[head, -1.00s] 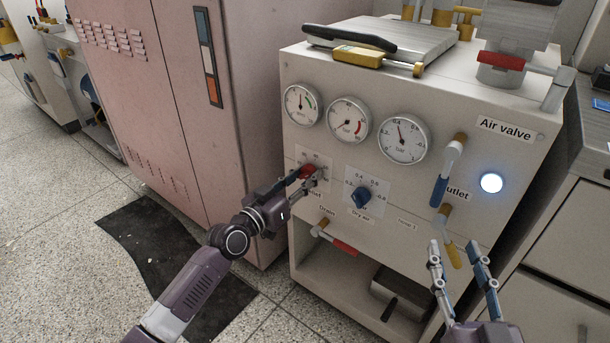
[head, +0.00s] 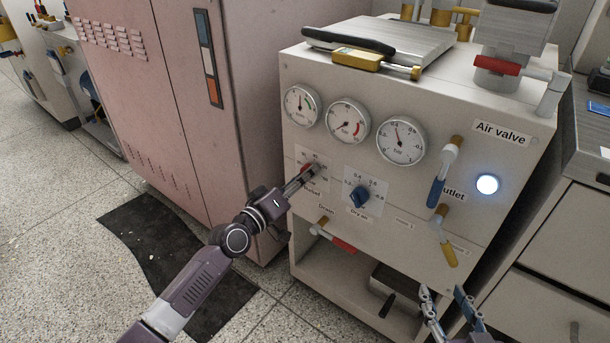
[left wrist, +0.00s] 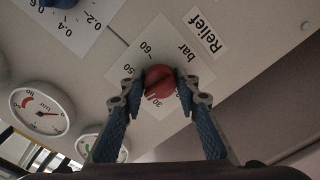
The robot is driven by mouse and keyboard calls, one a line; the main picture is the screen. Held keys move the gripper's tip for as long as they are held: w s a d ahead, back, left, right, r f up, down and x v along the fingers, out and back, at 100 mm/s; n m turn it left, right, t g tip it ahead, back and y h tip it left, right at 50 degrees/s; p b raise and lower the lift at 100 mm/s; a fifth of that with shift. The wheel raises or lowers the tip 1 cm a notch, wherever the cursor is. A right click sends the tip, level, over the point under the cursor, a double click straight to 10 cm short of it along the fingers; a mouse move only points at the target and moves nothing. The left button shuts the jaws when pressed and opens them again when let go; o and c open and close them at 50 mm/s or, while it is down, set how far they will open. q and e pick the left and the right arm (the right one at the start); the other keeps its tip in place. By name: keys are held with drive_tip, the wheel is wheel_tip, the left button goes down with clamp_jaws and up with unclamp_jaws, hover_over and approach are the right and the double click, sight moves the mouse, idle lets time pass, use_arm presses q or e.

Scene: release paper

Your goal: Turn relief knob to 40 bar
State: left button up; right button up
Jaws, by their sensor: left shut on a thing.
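The red relief knob (left wrist: 160,80) sits on a white scale card (left wrist: 118,55) marked in bar, beside the Relief label (left wrist: 209,32) in the left wrist view. The marks 30, 50 and 60 show; the 40 mark is not readable. A dark line crosses the knob diagonally; I cannot tell its exact reading. My left gripper (left wrist: 160,88) is shut on the knob, one finger on each side. In the head view my left gripper (head: 303,178) mostly covers the red knob. My right gripper (head: 446,296) is open and empty at the lower right, apart from the panel.
A blue knob (head: 360,196) is just right of the relief knob. Three gauges (head: 347,121) sit above. The air valve's blue handle (head: 437,192), a yellow-handled valve (head: 446,250) and a red-handled drain valve (head: 343,245) stick out from the panel. A pink cabinet (head: 190,130) stands left.

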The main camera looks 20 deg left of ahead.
idle(0.3)
use_arm(q)
drive_tip(key=o, duration=1.2)
drive_tip(key=shift+c, duration=0.2)
drive_tip(key=v, duration=1.2)
